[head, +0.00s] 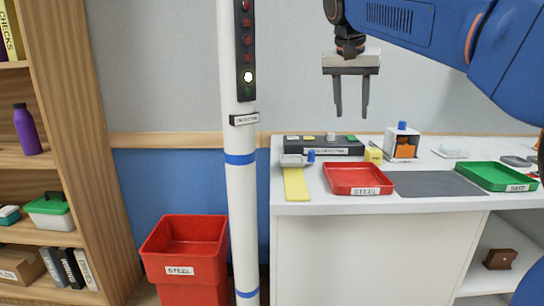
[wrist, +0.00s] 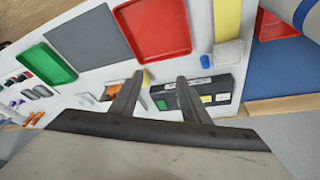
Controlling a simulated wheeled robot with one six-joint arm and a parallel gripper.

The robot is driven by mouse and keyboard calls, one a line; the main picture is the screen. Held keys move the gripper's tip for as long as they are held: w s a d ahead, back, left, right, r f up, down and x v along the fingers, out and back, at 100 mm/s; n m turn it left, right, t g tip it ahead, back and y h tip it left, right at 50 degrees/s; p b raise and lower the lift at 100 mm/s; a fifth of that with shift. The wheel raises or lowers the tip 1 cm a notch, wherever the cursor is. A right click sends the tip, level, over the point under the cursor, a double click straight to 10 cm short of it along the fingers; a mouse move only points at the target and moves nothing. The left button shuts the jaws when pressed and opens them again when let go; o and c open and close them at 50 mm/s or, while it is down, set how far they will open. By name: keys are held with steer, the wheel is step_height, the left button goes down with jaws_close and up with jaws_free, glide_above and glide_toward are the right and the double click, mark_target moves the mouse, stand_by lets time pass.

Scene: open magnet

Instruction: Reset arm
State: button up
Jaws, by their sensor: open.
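My gripper (head: 351,96) hangs at the end of my blue arm, pointing down, in front of the wall and above the back of the white table. Its two dark fingers are apart with nothing between them. In the wrist view the gripper (wrist: 157,84) also shows open and empty, with the table beyond the fingertips.
The table (head: 330,206) holds a red STEEL tray (head: 357,190), a green tray (head: 497,187), a grey mat (head: 432,184), a yellow strip (head: 295,185) and a dark labelled box (head: 323,152). A white post (head: 240,190) stands left, beside a red STEEL bin (head: 180,280) and wooden shelf (head: 78,150).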

steer(key=s+d+f+n+y, duration=0.1)
steer(key=s+d+f, duration=0.3)
steer(key=s+f, duration=1.2)
steer(key=s+d+f+n+t+y, duration=0.1)
steer(key=s+d+f+n, duration=0.3)
steer(key=s+f, duration=1.3)
step_height(320, 180, down, 3)
steer(key=shift+r, duration=0.2)
